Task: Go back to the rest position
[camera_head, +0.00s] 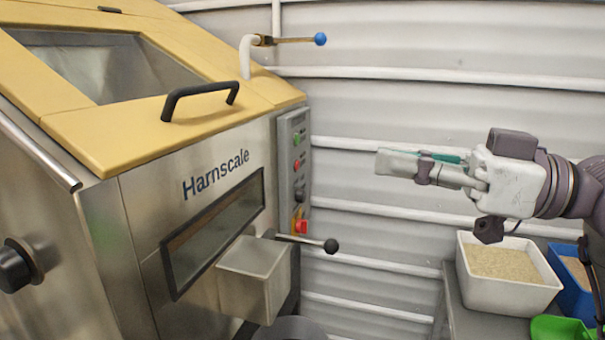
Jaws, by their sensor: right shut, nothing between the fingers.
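My right gripper (385,163) comes in from the right and points left, in front of the corrugated wall. It is shut and empty, apart from the hopper machine and above the bench. The steel Harnscale hopper (140,210) fills the left side, with a yellow top (130,120) and a black handle (200,98). My left gripper does not show in this view.
A grey bench (470,318) at lower right holds a white bin (505,290) of grainy substrate, a blue bin (572,300) and a green scoop (560,328). A black-knobbed lever (330,246) juts from the hopper. A blue-knobbed valve lever (319,39) is on the wall pipe.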

